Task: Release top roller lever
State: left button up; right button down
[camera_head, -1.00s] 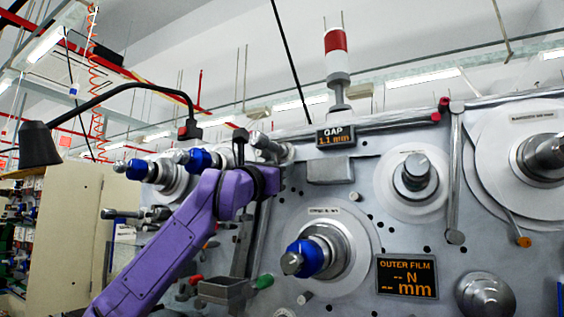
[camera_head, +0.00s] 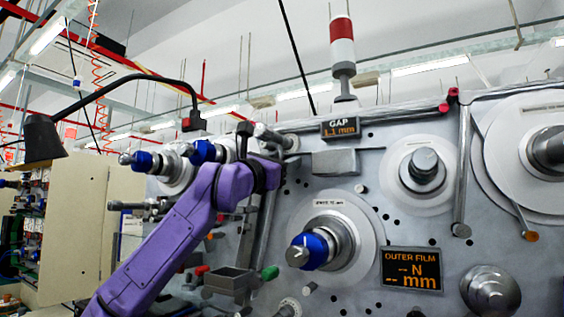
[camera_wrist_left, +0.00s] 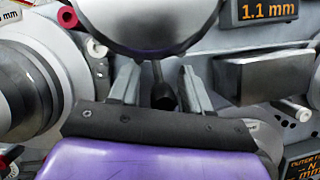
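My left gripper (camera_head: 268,170) is at the panel, on the end of my purple arm, just below a metal roller (camera_head: 273,137). Its fingers are hidden in the head view. In the left wrist view my left gripper (camera_wrist_left: 157,86) is open, with its two grey fingers apart. A dark lever (camera_wrist_left: 162,94) with a thick black end stands between them, with a visible gap on each side. The rounded metal roller (camera_wrist_left: 145,22) hangs close above the fingertips and hides the lever's upper part. My right gripper is in neither view.
The gap display (camera_head: 341,128) reads 1.1 mm, right of my gripper. A grey block (camera_head: 336,162) juts out below it. A blue-tipped spindle (camera_head: 312,250) sticks out at lower right, and a grey box (camera_head: 230,280) sits below my wrist. A black lamp (camera_head: 42,140) stands at left.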

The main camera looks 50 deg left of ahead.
pick_arm(q)
jog(key=shift+s+f, duration=0.1)
jog(key=b+v, duration=0.6)
jog(key=v, duration=0.4)
jog(key=shift+s+f, duration=0.1)
jog(key=shift+s, duration=0.1)
